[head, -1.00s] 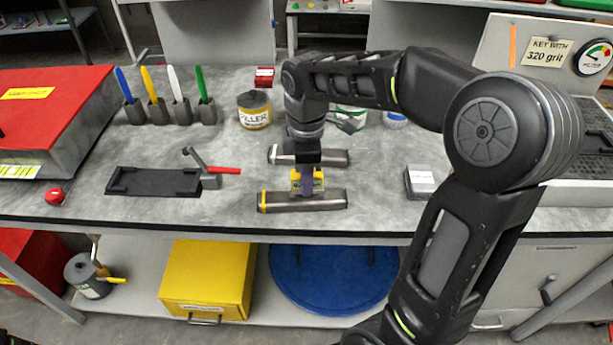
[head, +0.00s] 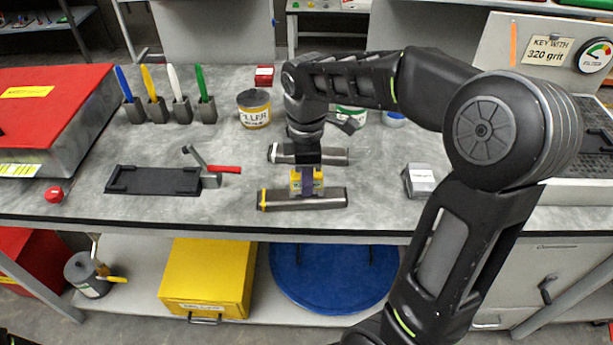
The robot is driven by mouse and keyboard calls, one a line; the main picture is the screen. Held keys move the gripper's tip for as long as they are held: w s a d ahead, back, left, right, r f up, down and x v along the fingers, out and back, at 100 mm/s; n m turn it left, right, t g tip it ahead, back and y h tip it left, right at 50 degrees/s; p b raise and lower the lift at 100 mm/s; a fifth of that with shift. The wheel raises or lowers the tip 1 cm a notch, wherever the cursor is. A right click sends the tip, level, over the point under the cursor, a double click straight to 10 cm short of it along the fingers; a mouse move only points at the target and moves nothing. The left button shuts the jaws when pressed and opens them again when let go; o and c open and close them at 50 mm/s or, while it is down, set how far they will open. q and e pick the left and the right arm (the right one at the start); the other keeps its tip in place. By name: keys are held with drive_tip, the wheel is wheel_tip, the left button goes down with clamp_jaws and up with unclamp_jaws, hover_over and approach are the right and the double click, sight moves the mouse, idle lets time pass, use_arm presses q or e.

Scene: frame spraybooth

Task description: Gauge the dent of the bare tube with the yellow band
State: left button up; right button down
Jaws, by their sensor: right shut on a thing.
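The bare tube with the yellow band (head: 328,199) lies on the grey bench near its front edge, the band at its left end. A yellow gauge block (head: 295,181) stands at the tube's middle, on or right against it; the exact contact is hard to tell. My right gripper (head: 308,178) points down and is shut on the gauge block. A second bare tube (head: 335,157), with a pale band at its left end, lies behind, partly hidden by my right gripper. Any dent is hidden.
A black tray (head: 155,181) and a clamp with a red handle (head: 222,169) lie to the left. A filler can (head: 254,110) and several coloured markers in holders stand behind. A grey block (head: 420,180) sits to the right. The bench between is clear.

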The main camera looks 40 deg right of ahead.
drive_tip(key=shift+f, duration=0.4)
drive_tip(key=c, duration=1.1)
unclamp_jaws()
drive_tip(key=shift+o, duration=0.2)
drive_tip(key=shift+r, duration=0.1)
wheel_tip(320, 180, up, 8)
drive_tip(key=shift+f+b, duration=0.1)
drive_tip(key=shift+b, duration=0.2)
